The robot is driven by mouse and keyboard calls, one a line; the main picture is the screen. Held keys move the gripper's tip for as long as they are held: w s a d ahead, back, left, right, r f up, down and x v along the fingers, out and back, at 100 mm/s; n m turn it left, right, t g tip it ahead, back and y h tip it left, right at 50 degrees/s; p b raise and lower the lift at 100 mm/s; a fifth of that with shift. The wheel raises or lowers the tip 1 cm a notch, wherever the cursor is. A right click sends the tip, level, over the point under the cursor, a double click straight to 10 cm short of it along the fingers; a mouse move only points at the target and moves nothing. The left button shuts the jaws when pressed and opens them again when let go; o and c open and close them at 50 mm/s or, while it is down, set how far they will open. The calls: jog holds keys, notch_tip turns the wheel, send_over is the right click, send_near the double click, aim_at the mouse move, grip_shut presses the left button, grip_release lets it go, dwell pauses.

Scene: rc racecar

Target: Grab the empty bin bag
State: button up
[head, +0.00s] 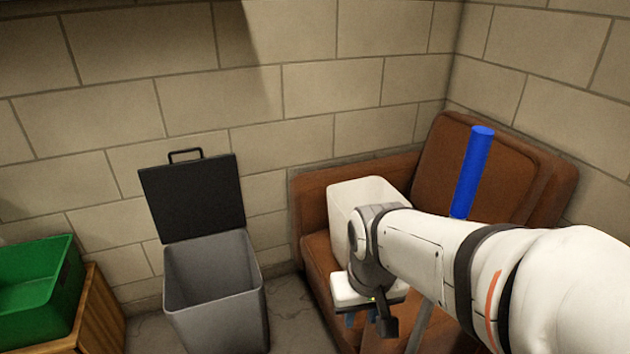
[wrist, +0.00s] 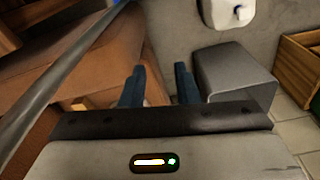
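A pale, box-shaped thing (head: 362,190), which looks like the empty bin bag, stands on the brown sofa. Its lower right part is hidden behind my arm in the head view. My gripper (head: 360,318) points down in front of it, over the front of the sofa. In the wrist view my gripper's two blue fingers (wrist: 158,85) are apart with nothing between them. The bag cannot be made out in the wrist view.
A grey bin (head: 215,290) with its black lid (head: 193,197) raised stands left of the sofa (head: 318,260). A blue-handled pole (head: 473,170) rises behind my arm. A green crate (head: 40,285) sits on a wooden box (head: 100,315) at far left. Floor shows between bin and sofa.

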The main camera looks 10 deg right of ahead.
jog(key=w+d+r+p, duration=0.1)
jog(key=w+r+p, duration=0.1)
jog(key=w, duration=0.8)
jog(key=n+t+p, duration=0.2)
jog(key=t+p, duration=0.1)
send_near(336, 219)
jog(key=shift+w+f, duration=0.95)
jog(key=shift+f, duration=0.2)
jog(key=x, duration=0.2)
jog(key=b+x, duration=0.1)
jog(key=x, duration=0.1)
jog(key=shift+s+f, duration=0.15)
jog(key=shift+f, duration=0.4)
jog(key=shift+f+b, duration=0.2)
jog(key=shift+b, duration=0.3)
